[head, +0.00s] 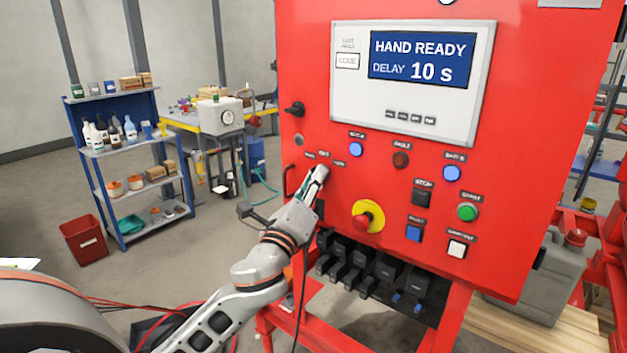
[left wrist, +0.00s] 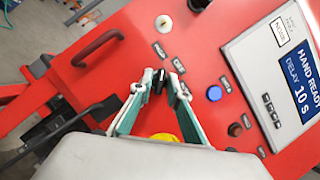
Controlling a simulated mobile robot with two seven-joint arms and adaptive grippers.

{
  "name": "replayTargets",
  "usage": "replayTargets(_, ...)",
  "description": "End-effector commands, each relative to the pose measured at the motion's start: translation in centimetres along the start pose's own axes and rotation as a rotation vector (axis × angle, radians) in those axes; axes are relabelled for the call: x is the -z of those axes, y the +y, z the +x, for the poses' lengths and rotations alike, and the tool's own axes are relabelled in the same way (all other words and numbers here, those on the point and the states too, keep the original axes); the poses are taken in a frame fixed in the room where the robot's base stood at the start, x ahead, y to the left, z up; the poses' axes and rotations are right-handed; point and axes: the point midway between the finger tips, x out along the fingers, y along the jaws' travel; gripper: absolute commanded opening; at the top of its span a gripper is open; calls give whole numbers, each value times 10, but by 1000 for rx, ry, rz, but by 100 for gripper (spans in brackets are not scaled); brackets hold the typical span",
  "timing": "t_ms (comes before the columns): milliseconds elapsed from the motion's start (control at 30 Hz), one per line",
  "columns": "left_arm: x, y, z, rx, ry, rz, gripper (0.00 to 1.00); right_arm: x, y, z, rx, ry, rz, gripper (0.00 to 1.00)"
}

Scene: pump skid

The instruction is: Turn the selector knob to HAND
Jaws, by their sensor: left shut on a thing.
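The black selector knob (left wrist: 159,82) sits on the red panel (left wrist: 120,55), between my left gripper's fingertips in the left wrist view. My left gripper (left wrist: 157,84) is shut on it. In the head view the left gripper (head: 321,172) reaches the panel's left side and hides the knob. Small label plates (head: 324,154) stand around the knob, too small to read. Which label the knob points at cannot be told. The display (head: 422,60) reads "HAND READY" and "DELAY 10 s". My right gripper is not in view.
A black rotary handle (head: 294,108) is above the gripper. A red emergency button on a yellow ring (head: 367,216) is close below right. Blue, green, black and white buttons fill the panel's right. A blue shelf (head: 121,150) and a red bin (head: 84,240) stand left.

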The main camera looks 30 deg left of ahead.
Motion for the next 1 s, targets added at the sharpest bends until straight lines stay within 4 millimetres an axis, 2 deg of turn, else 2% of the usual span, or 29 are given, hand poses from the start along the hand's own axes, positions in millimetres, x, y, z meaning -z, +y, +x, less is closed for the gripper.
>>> replayTargets(300,-3,-2,1,-37,-5,-93,0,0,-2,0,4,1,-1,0)
replayTargets(800,-3,-2,1,-42,-6,-107,0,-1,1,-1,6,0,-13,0)
replayTargets(833,-3,-2,1,-42,-6,-107,24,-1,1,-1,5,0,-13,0)
replayTargets(1000,-2,-2,1,-42,-4,-106,25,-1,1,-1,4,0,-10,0)
